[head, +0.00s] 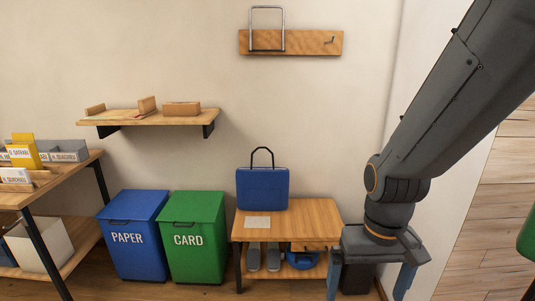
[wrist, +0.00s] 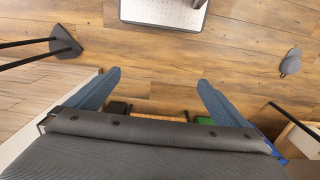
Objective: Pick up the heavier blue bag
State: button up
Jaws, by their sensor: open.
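A blue bag (head: 263,188) with a dark looped handle stands upright on the small wooden bench (head: 318,214). Another blue item (head: 303,260), partly hidden, lies on the bench's lower level; I cannot tell if it is a bag. Which is heavier cannot be seen. My gripper (head: 369,284) hangs at the right of the bench, pointing down, open, with nothing between its fingers. In the wrist view, its two blue fingers (wrist: 157,95) are spread apart above the wooden floor, with no bag between them.
A blue PAPER bin (head: 134,262) and a green CARD bin (head: 195,264) stand left of the bench. A wall shelf (head: 150,118) holds small boxes. A wooden hook board (head: 313,43) hangs above. A shelving unit (head: 75,170) is at far left. Bare wall surrounds the bag's handle.

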aim_at(259, 189)
jog(key=u, duration=0.45)
jog(key=i, duration=0.95)
jog(key=u, duration=0.4)
jog(key=i, duration=1.3)
jog(key=z, duration=0.3)
